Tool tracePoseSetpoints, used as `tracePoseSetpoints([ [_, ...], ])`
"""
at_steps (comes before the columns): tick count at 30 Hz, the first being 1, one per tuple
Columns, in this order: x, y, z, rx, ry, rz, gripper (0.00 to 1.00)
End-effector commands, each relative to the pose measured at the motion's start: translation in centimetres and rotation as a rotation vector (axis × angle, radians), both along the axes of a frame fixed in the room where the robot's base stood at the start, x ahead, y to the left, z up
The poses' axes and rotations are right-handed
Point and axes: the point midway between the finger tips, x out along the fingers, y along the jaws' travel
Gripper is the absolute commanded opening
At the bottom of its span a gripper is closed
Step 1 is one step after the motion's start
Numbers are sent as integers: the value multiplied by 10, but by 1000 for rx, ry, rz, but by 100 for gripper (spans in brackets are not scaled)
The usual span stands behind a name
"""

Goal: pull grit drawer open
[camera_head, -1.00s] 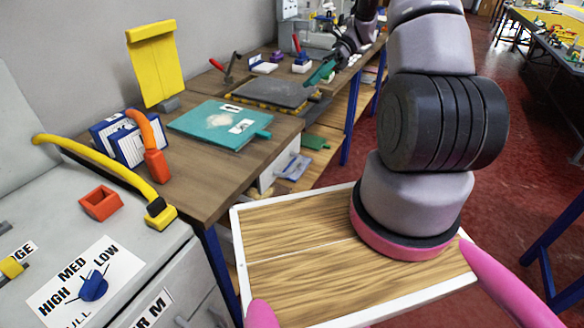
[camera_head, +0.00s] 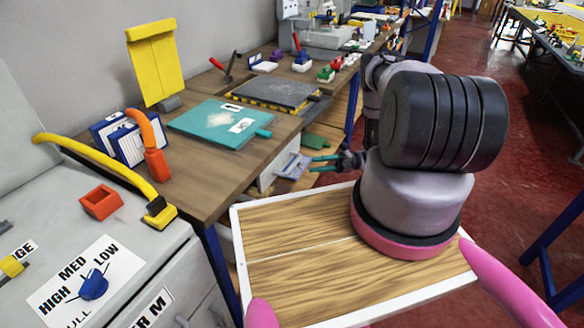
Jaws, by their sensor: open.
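A white drawer front (camera_head: 268,178) sits under the wooden bench top, and I take it for the grit drawer. A pale blue-grey, handle-like piece (camera_head: 292,166) sticks out from its face. The drawer looks shut, but I see it only at a slant. My gripper (camera_head: 316,164) is open, with its two green fingers pointing left towards this piece. The fingertips are close to its right side. I cannot tell whether they touch it or how far apart they are in depth.
A teal board (camera_head: 215,124) and a dark slab (camera_head: 272,93) lie on the bench top (camera_head: 200,195). A green piece (camera_head: 316,143) lies behind my gripper. A blue bench leg (camera_head: 352,98) stands farther back. Red floor (camera_head: 515,175) is open at the right.

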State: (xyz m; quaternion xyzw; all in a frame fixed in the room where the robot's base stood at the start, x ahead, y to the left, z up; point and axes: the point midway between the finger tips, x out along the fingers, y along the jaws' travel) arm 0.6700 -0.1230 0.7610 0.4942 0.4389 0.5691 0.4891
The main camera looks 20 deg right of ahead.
Motion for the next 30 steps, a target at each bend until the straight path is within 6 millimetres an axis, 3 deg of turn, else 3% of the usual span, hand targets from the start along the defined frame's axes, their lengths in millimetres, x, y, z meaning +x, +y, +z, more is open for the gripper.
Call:
tracePoseSetpoints([
  [9, -2, 59, 9, -1, 0, 7, 50],
  [15, -4, 87, 12, -2, -1, 5, 50],
  [28, -4, 99, 14, -2, -2, 1, 50],
  [29, -4, 99, 14, -2, -2, 1, 46],
  [30, -4, 99, 14, -2, -2, 1, 30],
])
